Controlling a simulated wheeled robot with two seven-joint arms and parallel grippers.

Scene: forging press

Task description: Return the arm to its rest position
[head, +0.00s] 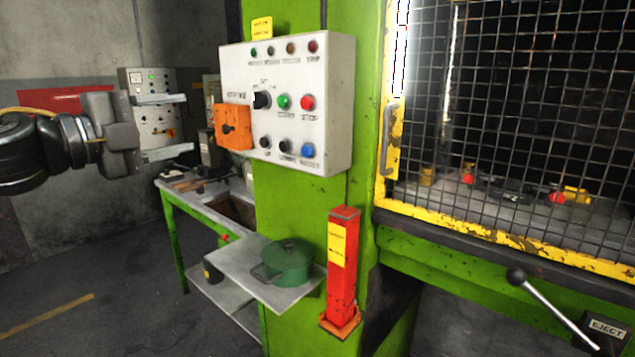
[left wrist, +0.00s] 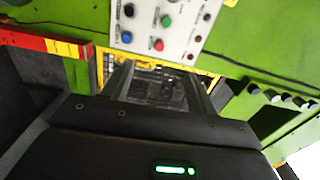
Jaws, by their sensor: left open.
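My left arm comes in from the left in the head view. Its gripper (head: 168,126) is open, its two pale fingers apart one above the other with nothing between them. It is left of the white control panel (head: 290,105) on the green press column and touches nothing that I can see. In the left wrist view the two fingers (left wrist: 160,90) are spread, and the panel (left wrist: 165,25) shows beyond them. My right gripper is in neither view.
An orange switch box (head: 232,127) sits on the panel's left side. A shelf (head: 255,270) with a green pot (head: 288,263) and a red post (head: 343,265) are below it. A yellow-framed mesh guard (head: 520,120) and an eject lever (head: 550,305) are right. A green workbench (head: 172,245) stands behind.

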